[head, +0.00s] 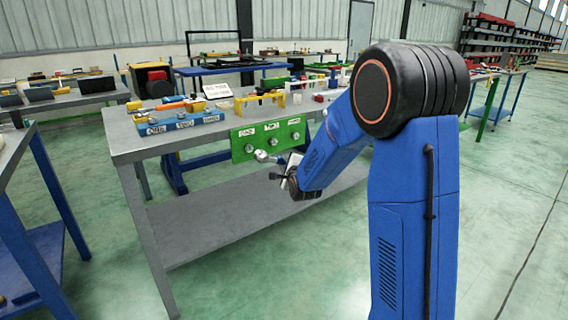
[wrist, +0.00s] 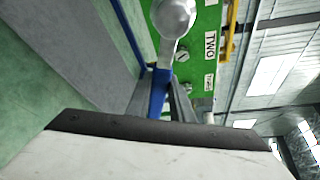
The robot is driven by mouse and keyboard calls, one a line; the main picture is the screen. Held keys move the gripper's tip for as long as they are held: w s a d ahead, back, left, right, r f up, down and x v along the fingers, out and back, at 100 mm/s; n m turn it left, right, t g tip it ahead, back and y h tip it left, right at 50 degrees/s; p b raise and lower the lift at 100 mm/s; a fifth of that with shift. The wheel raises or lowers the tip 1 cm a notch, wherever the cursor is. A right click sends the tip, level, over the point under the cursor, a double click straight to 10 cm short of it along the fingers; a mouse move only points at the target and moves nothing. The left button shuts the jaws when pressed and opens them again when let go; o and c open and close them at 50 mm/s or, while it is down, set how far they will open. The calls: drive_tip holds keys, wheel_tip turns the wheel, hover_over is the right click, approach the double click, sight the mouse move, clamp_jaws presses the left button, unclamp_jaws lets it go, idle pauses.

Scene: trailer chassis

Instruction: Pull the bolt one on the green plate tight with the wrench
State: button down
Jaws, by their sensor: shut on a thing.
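The green plate (head: 238,155) hangs on the front side of the grey workbench, with labels ONE, TWO and THREE over its bolts. Bolt one (head: 249,148) is the leftmost in the head view; in the wrist view I cannot make it out. My gripper (head: 284,176) is in front of the plate, below its right part. It is shut on the wrench (wrist: 158,92), whose blue handle sits between the fingers. The silver wrench head (head: 262,156) is near bolt one, to its lower right in the head view; I cannot tell whether they touch. Bolt two (wrist: 182,55) shows beside the head.
The workbench (head: 130,143) carries a blue rack (head: 180,123) also labelled ONE, TWO, THREE, a yellow holder (head: 262,98) and a small white sign (head: 217,90). Another bench edge (head: 14,150) stands at the far left. Green floor is open in front.

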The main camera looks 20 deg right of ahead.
idle(0.4)
drive_tip(key=w+a, duration=0.2)
drive_tip(key=w, duration=0.4)
idle(0.5)
drive_tip(key=shift+w+a, duration=0.25)
drive_tip(key=shift+w, duration=0.6)
idle(1.7)
idle(0.4)
drive_tip(key=c, duration=2.4)
unclamp_jaws()
clamp_jaws()
drive_tip(key=shift+s+a+f+m+g, duration=0.1)
drive_tip(key=shift+a+f+m+g, duration=0.2)
drive_tip(key=shift+f+m, duration=0.35)
drive_tip(key=shift+y, duration=0.3)
